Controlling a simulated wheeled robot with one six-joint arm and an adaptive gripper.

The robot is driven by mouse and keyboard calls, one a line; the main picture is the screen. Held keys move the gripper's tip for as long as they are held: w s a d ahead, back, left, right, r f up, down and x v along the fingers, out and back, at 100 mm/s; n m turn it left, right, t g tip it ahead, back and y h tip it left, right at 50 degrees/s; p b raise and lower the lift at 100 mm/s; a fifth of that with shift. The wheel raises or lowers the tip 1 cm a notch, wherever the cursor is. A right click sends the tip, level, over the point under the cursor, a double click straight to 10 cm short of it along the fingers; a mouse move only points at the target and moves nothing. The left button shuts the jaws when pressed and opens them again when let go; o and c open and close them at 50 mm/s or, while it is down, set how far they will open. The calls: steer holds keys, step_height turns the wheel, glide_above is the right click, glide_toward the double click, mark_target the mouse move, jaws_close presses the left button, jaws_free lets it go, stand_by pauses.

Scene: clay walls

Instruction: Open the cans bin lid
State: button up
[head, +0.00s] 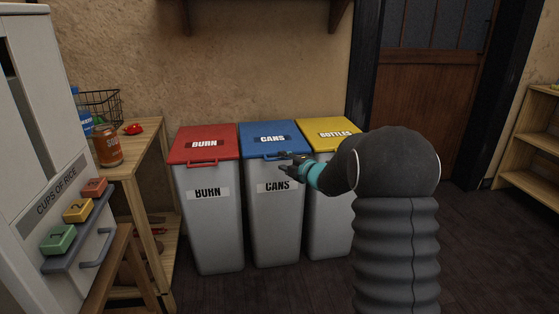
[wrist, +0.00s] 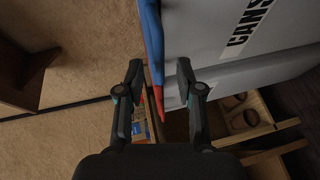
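The cans bin (head: 274,220) is a grey bin with a blue lid (head: 270,136), standing between two other bins. Its lid lies closed, with a blue handle (head: 270,156) at its front edge. My gripper (head: 284,162) is at the front right part of this edge, partly covering the handle area. In the wrist view my gripper (wrist: 160,68) is open with nothing held. The blue lid's edge (wrist: 150,25) shows ahead of the fingers, and the cans bin's front (wrist: 205,30) is on the right. I cannot tell whether a finger touches the handle.
The burn bin (head: 212,225) with a red lid stands left, the bottles bin (head: 325,225) with a yellow lid right.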

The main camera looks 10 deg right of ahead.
mark_target(280, 159)
steer(key=shift+x, duration=1.65)
jaws_close()
